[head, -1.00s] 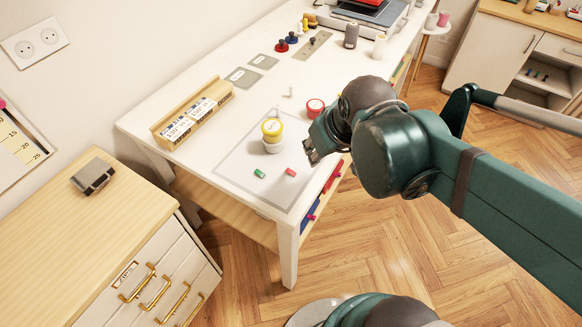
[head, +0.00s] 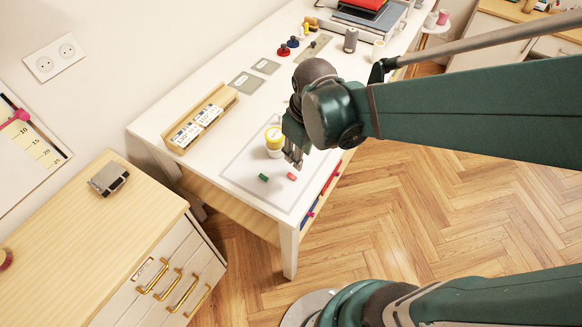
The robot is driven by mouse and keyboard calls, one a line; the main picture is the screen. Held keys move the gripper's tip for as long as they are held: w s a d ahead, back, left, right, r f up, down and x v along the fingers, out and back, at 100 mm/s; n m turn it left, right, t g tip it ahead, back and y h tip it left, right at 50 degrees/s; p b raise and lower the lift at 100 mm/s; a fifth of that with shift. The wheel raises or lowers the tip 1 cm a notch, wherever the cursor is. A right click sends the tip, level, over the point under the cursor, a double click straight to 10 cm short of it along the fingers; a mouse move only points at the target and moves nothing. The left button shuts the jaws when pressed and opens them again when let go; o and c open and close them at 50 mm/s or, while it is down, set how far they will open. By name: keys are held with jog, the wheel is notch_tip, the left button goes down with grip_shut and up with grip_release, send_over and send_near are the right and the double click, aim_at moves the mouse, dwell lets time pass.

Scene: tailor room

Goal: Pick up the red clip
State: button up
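The small red clip (head: 291,176) lies on the white table inside a grey outlined square, right of a small green clip (head: 263,177). My gripper (head: 293,160) points down a little above and behind the red clip, apart from it as far as I can see. Its fingers are small in the head view, and I cannot tell whether they are open or shut. Nothing shows between them.
A yellow-and-white stack of round containers (head: 274,141) stands close left of my gripper. A wooden holder with labelled cards (head: 203,118) sits at the table's left. The white table (head: 235,150) is bare in front of the clips. A wooden-topped cabinet (head: 70,220) stands at lower left.

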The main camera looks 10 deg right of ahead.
aim_at(292, 176)
jog(key=shift+w+a+f+n+g+p, duration=0.1)
jog(key=shift+a+f+n+g+p, duration=0.45)
jog(key=shift+p, duration=0.6)
jog(key=shift+w+a+f+n+g+p, duration=0.15)
jog(key=shift+a+n+g+p, duration=0.3)
jog(key=shift+a+n+p, duration=0.5)
jog(key=shift+d+f, duration=0.15)
jog(key=shift+d, duration=0.05)
jog(key=shift+f, duration=1.2)
jog(key=shift+f, duration=0.1)
jog(key=shift+s+d+f+b, duration=0.1)
jog(key=shift+f+b, duration=0.2)
jog(key=shift+f, duration=0.95)
jog(key=shift+s+f+b, duration=0.1)
jog(key=shift+f+b, duration=0.15)
jog(key=shift+f, duration=1)
jog(key=c, duration=0.7)
